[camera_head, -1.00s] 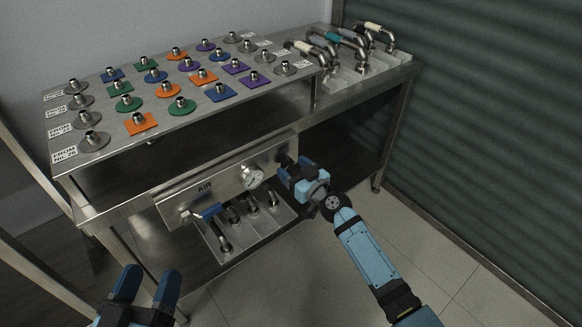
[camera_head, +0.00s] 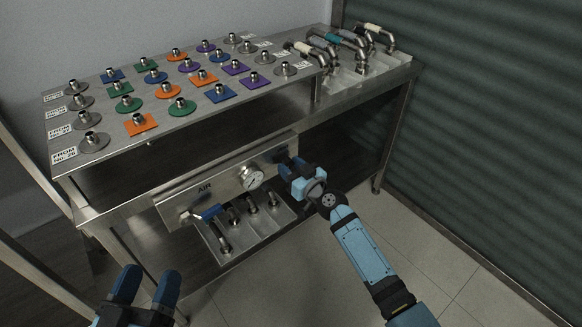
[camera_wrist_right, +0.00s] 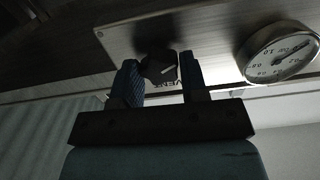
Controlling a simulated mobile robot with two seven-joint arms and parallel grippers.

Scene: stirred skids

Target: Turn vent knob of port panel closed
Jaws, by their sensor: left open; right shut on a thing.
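The port panel (camera_head: 228,178) is a steel plate marked AIR on the front of the bench. In the right wrist view the black vent knob (camera_wrist_right: 160,66) sits on the panel (camera_wrist_right: 200,25) beside the word VENT, with a pale line on its face. My right gripper (camera_wrist_right: 163,82) has its two fingers on either side of the knob and is shut on it. In the head view my right gripper (camera_head: 286,164) is at the panel's right end and hides the knob. My left gripper (camera_head: 146,285) is open and empty at the lower left, away from the bench.
A round gauge (camera_head: 252,177) is on the panel, left of my right gripper. A blue-handled valve (camera_head: 209,212) is at the panel's left end. Several pipe fittings stand on a tray (camera_head: 246,238) below. The bench top (camera_head: 62,110) carries several coloured pads with fittings.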

